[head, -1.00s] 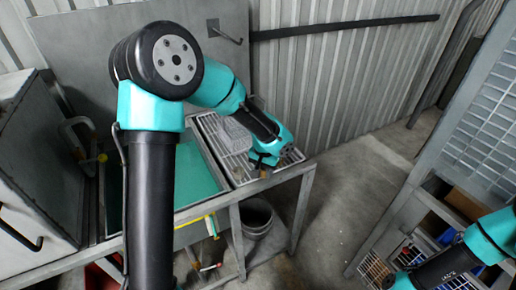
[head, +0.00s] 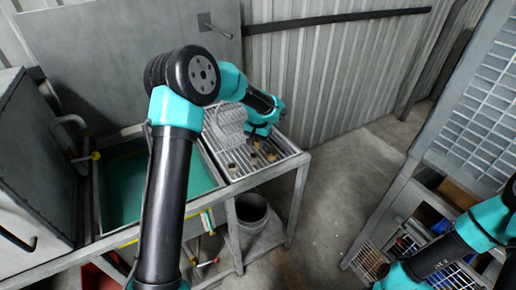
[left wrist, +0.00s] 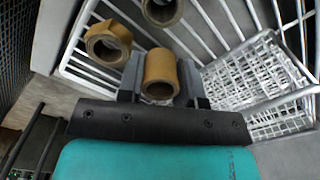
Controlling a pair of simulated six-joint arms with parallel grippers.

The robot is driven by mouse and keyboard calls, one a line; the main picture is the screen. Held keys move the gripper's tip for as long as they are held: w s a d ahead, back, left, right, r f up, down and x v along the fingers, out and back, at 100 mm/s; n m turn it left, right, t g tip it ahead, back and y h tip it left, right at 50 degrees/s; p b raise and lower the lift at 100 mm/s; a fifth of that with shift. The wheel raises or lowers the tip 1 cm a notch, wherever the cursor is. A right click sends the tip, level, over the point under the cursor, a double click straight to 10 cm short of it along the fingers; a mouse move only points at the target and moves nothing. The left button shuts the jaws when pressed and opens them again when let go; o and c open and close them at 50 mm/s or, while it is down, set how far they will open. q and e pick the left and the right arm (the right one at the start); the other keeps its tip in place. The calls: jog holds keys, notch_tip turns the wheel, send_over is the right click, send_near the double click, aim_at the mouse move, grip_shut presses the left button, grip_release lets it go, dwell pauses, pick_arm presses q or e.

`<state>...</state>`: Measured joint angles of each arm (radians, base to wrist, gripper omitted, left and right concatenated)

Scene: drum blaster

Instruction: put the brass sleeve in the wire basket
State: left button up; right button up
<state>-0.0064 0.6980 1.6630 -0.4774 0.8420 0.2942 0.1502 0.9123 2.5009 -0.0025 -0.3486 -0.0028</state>
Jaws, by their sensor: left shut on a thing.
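My left gripper (left wrist: 160,82) is shut on a brass sleeve (left wrist: 159,70), a short hollow tan cylinder between its two grey fingers. In the head view the left gripper (head: 256,138) points down over the slatted rack. My right gripper is outside the frame.
The slatted rack (head: 222,160) has raised rails. A green-bottomed basin (head: 125,192) adjoins it at left. A bucket (head: 251,211) stands below. At right is a shelf unit with a mesh panel (head: 487,125). Open floor (head: 335,190) lies between.

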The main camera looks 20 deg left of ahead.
aim_at(258, 153)
pick_arm(q)
jog(key=shift+w, duration=0.15)
jog(key=shift+w+a+f, duration=0.15)
jog(key=shift+f, duration=1.65)
jog(key=shift+f, duration=0.15)
jog(key=o, duration=0.8)
notch_tip(258, 153, up, 12)
jog(key=shift+r, duration=0.2)
